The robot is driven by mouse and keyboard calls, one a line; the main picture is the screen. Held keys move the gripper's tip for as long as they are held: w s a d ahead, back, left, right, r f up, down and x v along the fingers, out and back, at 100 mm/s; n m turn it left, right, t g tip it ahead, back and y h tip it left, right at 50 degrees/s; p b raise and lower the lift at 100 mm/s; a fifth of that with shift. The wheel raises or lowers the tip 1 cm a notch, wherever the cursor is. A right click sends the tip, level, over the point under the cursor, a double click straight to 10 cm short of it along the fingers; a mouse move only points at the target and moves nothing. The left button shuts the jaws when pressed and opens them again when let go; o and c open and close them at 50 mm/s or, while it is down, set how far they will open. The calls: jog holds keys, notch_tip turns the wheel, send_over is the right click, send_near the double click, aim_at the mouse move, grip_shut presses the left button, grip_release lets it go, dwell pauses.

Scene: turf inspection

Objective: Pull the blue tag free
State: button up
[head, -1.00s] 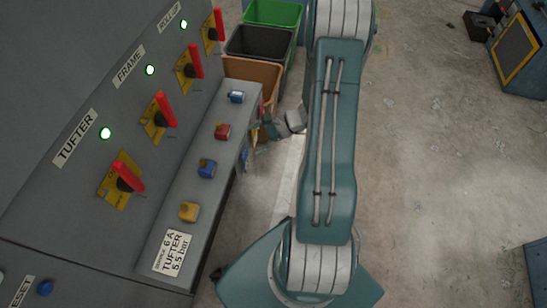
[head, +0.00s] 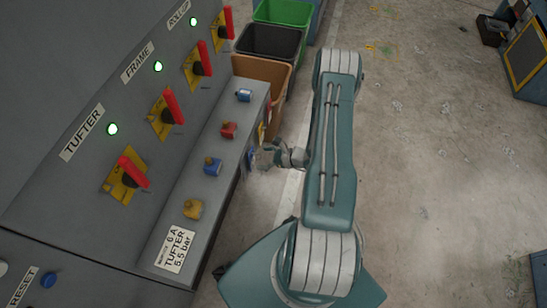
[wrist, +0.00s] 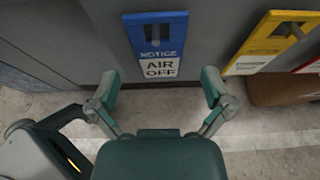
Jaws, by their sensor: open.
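The blue tag (wrist: 158,30) hangs from a peg on the grey side face of the machine in the wrist view. It has a slot at the top and a white panel reading "AIR OFF" under "NOTICE". My gripper (wrist: 158,88) is open and empty, its two fingers apart on either side of the tag's lower end in the picture. The remaining gap in depth is hard to tell. In the head view the tag (head: 249,156) shows only as a narrow blue sliver beside my gripper (head: 262,158), under the ledge's edge.
A yellow tag (wrist: 262,42) hangs to the right of the blue one, with a red tag (wrist: 312,66) beyond it. Brown (head: 262,72), black and green bins stand at the far end. Open floor (head: 430,180) lies right.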

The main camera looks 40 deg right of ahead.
aim_at(252, 156)
jog(key=shift+x, duration=2)
jog(key=shift+r, duration=0.1)
jog(key=c, duration=1)
jog(key=shift+c, duration=0.2)
jog(key=shift+r, duration=0.3)
jog(key=shift+r, duration=0.25)
jog(key=shift+s+d, duration=0.6)
jog(key=shift+s, duration=0.2)
jog(key=shift+s+d, duration=0.6)
jog(key=shift+s, duration=0.15)
jog(key=shift+s+d, duration=0.75)
jog(key=shift+s, duration=0.25)
jog(key=shift+s+d, duration=0.8)
jog(key=shift+s, duration=0.15)
